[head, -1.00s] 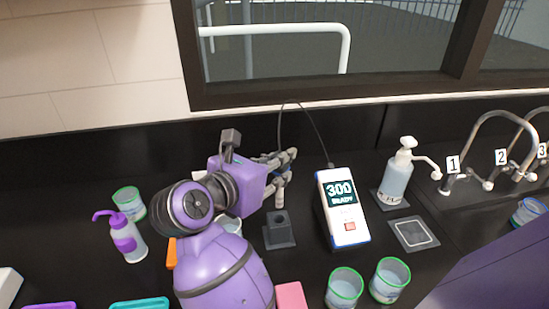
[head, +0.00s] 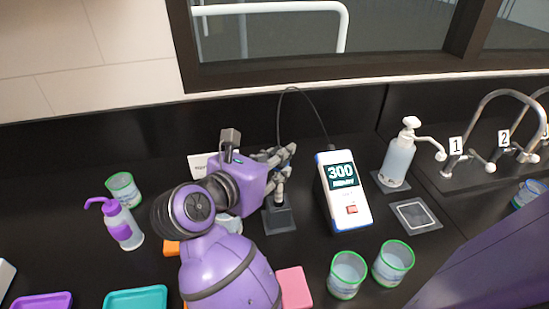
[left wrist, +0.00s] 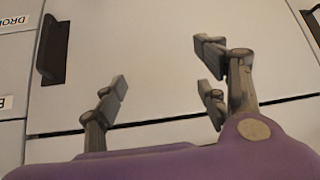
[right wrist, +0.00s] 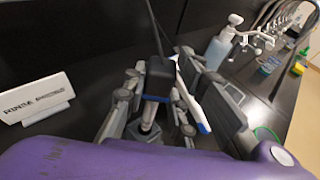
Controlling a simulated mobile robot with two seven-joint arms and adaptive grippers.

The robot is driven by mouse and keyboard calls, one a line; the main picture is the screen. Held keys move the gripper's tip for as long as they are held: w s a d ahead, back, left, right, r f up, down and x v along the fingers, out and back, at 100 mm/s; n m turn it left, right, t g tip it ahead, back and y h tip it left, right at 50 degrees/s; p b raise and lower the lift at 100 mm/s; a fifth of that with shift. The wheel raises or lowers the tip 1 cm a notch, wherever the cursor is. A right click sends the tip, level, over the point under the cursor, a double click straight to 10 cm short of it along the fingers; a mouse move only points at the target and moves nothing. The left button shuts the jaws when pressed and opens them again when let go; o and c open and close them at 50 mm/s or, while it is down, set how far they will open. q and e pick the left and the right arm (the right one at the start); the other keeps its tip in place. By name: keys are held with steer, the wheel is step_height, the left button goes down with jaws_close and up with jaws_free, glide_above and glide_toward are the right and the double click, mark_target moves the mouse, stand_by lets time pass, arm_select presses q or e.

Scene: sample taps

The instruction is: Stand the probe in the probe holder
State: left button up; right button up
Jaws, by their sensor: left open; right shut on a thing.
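My right gripper (head: 284,161) is shut on the probe (head: 279,191), which is roughly upright with its cable rising from the top. The probe's lower end meets the top of the dark probe holder (head: 281,221); I cannot tell how deep it sits. In the right wrist view the probe's black top (right wrist: 160,76) shows between my fingers, which hide much of its body. The holder is mostly hidden there. My left gripper (left wrist: 165,75) is open and empty, in front of pale cabinet fronts.
The white-blue meter (head: 343,192) stands just right of the holder, joined by the cable. Pump bottle (head: 399,155), grey pad (head: 413,215) and taps (head: 500,130) lie further right. Green-rimmed beakers (head: 347,275) stand in front. A purple-capped wash bottle (head: 122,226) stands left.

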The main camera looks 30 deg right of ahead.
arm_select(q)
steer(key=shift+s+a+f, duration=0.1)
steer(key=shift+s+a, duration=0.05)
steer(key=shift+s, duration=0.1)
steer(key=shift+s+d+f+b, duration=0.25)
steer(key=shift+s+f+b, duration=0.2)
steer(key=shift+s+f, duration=0.4)
steer(key=shift+w, duration=0.25)
steer(key=shift+a+f, duration=0.1)
steer(key=shift+a, duration=0.05)
